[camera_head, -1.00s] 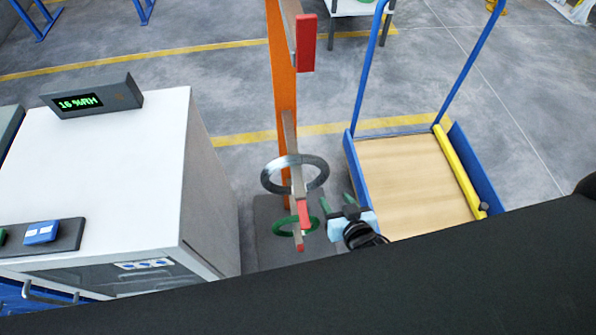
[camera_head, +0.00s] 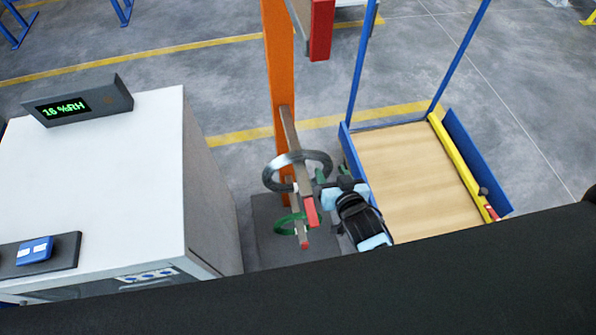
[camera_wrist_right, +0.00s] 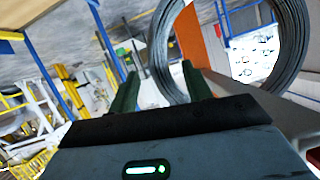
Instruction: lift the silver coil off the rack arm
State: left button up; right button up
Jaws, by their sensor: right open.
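The silver coil (camera_head: 271,173) hangs as a ring around the upper rack arm (camera_head: 299,165), which ends in a red tip. In the right wrist view the coil (camera_wrist_right: 163,48) fills the upper right. My right gripper (camera_head: 332,173) is open, just right of the coil in the head view. In the right wrist view its green fingers (camera_wrist_right: 160,85) point at the coil, whose near left rim appears between them. I cannot tell whether they touch it. My left gripper is not in view.
A green coil (camera_head: 281,226) hangs on a lower arm. The orange rack post (camera_head: 278,60) stands behind. A white cabinet (camera_head: 110,165) with a display is on the left. A blue-framed cart (camera_head: 410,180) with a wooden deck is close on the right.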

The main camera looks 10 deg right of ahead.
jog(key=shift+b+x, duration=0.35)
jog(key=shift+x, duration=2.3)
jog(key=shift+f, duration=0.15)
jog(key=shift+s, duration=0.1)
grip_shut()
jog(key=shift+a, duration=0.1)
